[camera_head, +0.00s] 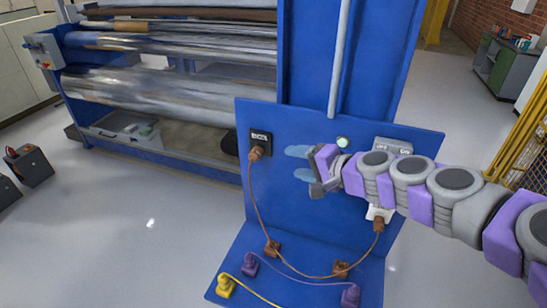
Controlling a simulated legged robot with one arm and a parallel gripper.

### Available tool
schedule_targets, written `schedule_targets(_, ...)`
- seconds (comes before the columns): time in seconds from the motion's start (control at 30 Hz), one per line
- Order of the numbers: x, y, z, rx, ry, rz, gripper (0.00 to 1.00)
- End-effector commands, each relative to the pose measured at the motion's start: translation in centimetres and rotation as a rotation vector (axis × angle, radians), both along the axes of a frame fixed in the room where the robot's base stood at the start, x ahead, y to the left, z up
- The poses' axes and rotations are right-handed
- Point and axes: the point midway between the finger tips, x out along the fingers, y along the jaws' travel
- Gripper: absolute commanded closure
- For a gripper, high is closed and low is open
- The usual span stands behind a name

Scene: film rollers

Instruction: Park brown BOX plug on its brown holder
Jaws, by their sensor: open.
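A brown plug (257,152) sits at a black labelled socket box (260,137) on the left of the upright blue panel; the label is too small to read. Its brown cable hangs down and runs to another brown plug (378,225) at a pale socket (379,213) on the right. Two brown holders stand on the panel's sloping blue base, one at left (272,248) and one at right (341,269); neither visibly has a plug on it. My gripper (315,172) is open and empty in front of the panel's middle, right of the left brown plug and apart from it.
Purple plugs at left (250,263) and right (350,296) and a yellow plug (225,285) with cables lie on the base. A light grey box (392,146) is partly behind my arm. The roller machine (150,95) stands behind left. Open floor (140,220) lies left.

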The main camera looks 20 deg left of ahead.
Motion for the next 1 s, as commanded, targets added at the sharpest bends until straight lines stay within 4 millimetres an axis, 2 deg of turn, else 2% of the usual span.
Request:
schedule_targets(0.6, 4.1, 8.2, -3.6, -0.002, 0.0, 0.006, 0.39)
schedule_targets(0.8, 5.5, 10.4, -4.7, -0.004, -0.002, 0.003, 0.39)
schedule_targets(1.0, 6.3, 11.9, -5.2, -0.001, -0.001, 0.003, 0.39)
